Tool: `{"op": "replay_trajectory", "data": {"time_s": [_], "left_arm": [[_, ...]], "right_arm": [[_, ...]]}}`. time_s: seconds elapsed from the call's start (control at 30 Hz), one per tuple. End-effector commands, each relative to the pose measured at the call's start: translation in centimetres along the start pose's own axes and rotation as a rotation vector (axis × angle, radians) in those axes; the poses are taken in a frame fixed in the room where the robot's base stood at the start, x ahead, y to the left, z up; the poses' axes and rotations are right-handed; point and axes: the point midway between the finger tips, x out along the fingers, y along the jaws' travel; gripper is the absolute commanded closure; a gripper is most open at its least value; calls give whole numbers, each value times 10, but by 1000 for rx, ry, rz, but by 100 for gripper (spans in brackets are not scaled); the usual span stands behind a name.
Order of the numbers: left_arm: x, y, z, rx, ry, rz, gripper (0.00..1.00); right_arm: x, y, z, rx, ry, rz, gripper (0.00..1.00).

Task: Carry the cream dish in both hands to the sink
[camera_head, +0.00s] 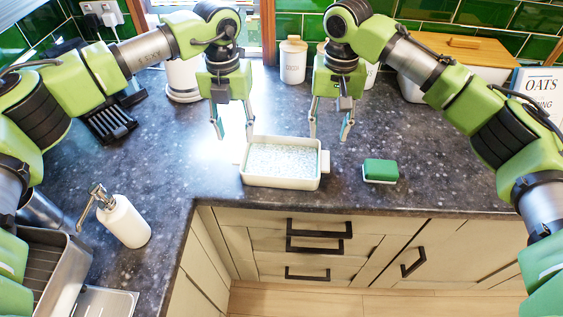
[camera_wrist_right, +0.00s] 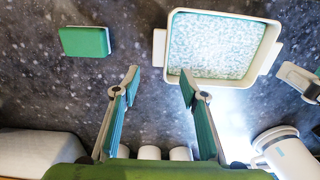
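The cream dish (camera_head: 282,182) stands on the dark counter near its front edge, filled with a pale speckled layer. It has a side handle at each end. My left gripper (camera_head: 234,136) is open and empty, just behind the dish's left end. My right gripper (camera_head: 329,136) is open and empty, above the counter by the right end. In the right wrist view the dish (camera_wrist_right: 222,78) and its near handle lie just beyond the open right fingers (camera_wrist_right: 160,76).
A green-and-white sponge (camera_head: 380,171) lies right of the dish. A white soap dispenser (camera_head: 124,222) stands by the sink. A dark rack (camera_head: 108,122) and white canisters (camera_head: 292,60) are behind. The counter between dish and dispenser is clear.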

Motion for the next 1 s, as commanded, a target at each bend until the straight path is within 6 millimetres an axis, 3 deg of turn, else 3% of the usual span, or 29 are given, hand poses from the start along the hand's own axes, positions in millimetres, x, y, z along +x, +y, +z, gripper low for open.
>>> {"op": "replay_trajectory", "data": {"time_s": [0.3, 0.5, 0.97, 1.0], "left_arm": [[64, 0, -1, 0, 3, 0, 60], [89, 0, -1, 0, 2, 0, 60], [98, 0, 0, 0, 0, 0, 60], [98, 0, 0, 0, 0, 0, 71]], "right_arm": [[64, 1, 1, 0, -3, 2, 60], [89, 0, 0, 0, -1, 2, 60], [99, 0, 0, 0, 0, 1, 60], [99, 0, 0, 0, 0, 1, 71]]}}
